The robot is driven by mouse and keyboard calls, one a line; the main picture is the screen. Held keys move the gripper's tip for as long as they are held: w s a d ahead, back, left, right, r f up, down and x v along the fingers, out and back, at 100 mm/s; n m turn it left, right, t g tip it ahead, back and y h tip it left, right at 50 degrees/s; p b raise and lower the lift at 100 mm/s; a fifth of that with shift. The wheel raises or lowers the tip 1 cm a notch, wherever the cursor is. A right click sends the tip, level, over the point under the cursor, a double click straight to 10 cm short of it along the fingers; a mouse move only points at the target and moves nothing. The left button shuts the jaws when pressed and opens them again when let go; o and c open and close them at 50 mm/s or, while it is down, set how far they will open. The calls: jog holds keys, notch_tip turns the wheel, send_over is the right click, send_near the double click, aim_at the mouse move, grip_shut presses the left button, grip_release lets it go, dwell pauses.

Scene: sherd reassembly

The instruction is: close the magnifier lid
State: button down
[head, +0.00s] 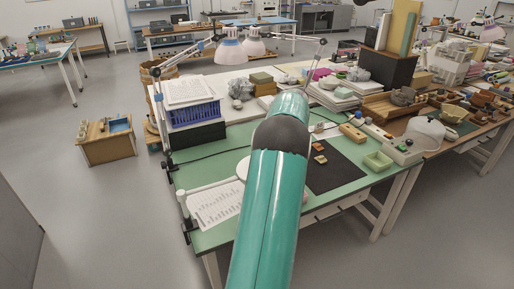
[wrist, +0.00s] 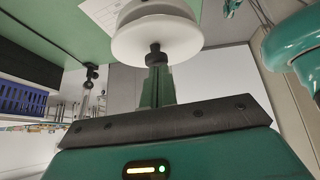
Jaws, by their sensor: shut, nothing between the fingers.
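A white round piece, which looks like the magnifier head (wrist: 185,42), shows in the wrist view as a wide disc with a narrower rounded part above it. I cannot tell which part is the lid or how far open it stands. In the head view a white disc edge (head: 242,170) shows beside my arm, most of it hidden. My gripper (wrist: 155,52) is shut and empty, its dark tips overlapping the lower edge of the disc in the wrist view. Whether they touch it is unclear. In the head view my arm hides the gripper.
The green table (head: 225,240) holds a printed sheet (head: 214,205), a blue basket (head: 194,113) and a dark mat (head: 338,172) with small sherds. A pale green tray (head: 378,161) lies at the right. Lamps on jointed arms (head: 229,52) stand at the back.

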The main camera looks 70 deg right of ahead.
jog(key=shift+s+d+f, duration=0.25)
jog(key=shift+f, duration=0.25)
jog(key=shift+s+d+f, duration=0.25)
jog(key=shift+f, duration=0.25)
jog(key=shift+s+f, duration=0.1)
jog(key=shift+f, duration=0.1)
jog(key=shift+r, duration=0.1)
